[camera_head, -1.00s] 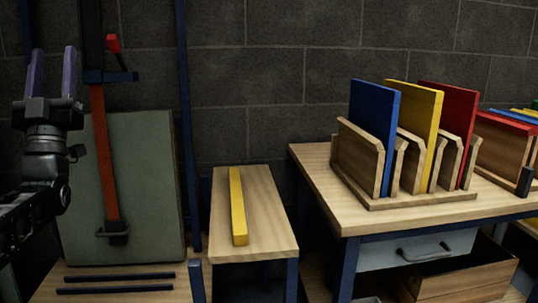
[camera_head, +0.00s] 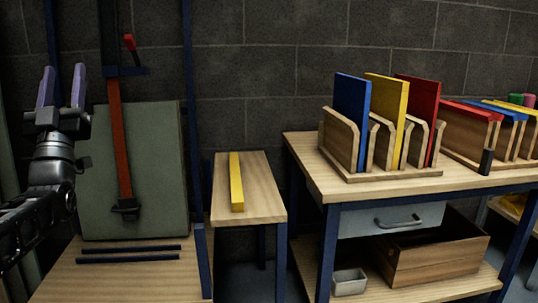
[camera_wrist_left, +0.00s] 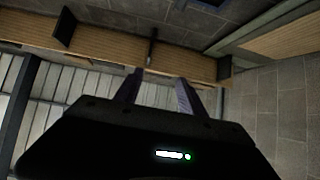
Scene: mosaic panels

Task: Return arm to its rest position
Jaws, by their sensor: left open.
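My left gripper (camera_head: 62,88) is at the left of the head view, pointing up with its two purple-grey fingers apart and nothing between them. It is in front of the wall, left of the red bar clamp (camera_head: 118,140) and the grey-green panel (camera_head: 160,185), and I see no contact with them. In the left wrist view the two fingers (camera_wrist_left: 158,88) also stand apart and empty, with wooden beams and ceiling-like panels beyond. My right gripper is not in view.
A yellow bar (camera_head: 236,182) lies on a small wooden stand (camera_head: 262,200). A table (camera_head: 310,165) at the right bears a rack (camera_head: 340,137) with blue, yellow and red panels. Two dark strips (camera_head: 128,259) lie on the front left bench (camera_head: 110,285).

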